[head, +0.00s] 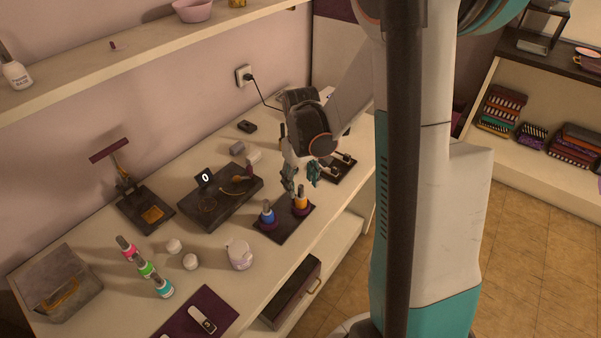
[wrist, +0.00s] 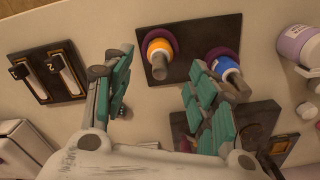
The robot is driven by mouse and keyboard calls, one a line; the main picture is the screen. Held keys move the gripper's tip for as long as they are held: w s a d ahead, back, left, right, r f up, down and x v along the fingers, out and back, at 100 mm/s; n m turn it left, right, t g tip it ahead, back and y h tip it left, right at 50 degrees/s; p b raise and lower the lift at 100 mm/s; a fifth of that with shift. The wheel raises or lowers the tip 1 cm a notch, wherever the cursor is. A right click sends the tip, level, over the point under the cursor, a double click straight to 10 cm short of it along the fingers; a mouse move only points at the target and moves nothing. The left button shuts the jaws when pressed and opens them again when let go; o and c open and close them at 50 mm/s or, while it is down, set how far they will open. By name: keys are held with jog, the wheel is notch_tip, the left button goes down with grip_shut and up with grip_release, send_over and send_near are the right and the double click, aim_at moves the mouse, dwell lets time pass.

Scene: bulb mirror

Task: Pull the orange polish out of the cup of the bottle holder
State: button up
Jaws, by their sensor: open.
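The orange polish (head: 300,200) stands upright in a cup of the dark bottle holder (head: 285,231), beside a blue polish (head: 267,212) in another cup. In the wrist view the orange polish (wrist: 160,48) shows its grey cap pointing toward the camera, with a purple cup around its base; the blue polish (wrist: 226,70) is to its right. My gripper (head: 301,182) is just above and behind the orange polish. In the wrist view my gripper (wrist: 157,80) has its fingers spread wide and nothing between them, with the orange polish beyond and between the fingertips.
A dark platform with a display (head: 222,203) stands left of the holder. A dark tray with two white-handled items (wrist: 48,70) is on the other side.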

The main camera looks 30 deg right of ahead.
aim_at(301, 195)
notch_tip(301, 195, down, 6)
jog(key=shift+f+b, duration=0.1)
jog(key=shift+b, duration=0.85)
jog(key=c, duration=1.2)
jog(key=shift+c, duration=0.2)
jog(key=shift+r+p, duration=0.45)
jog(key=shift+r, duration=0.35)
jog(key=shift+r+p, duration=0.9)
jog(key=shift+r, duration=0.55)
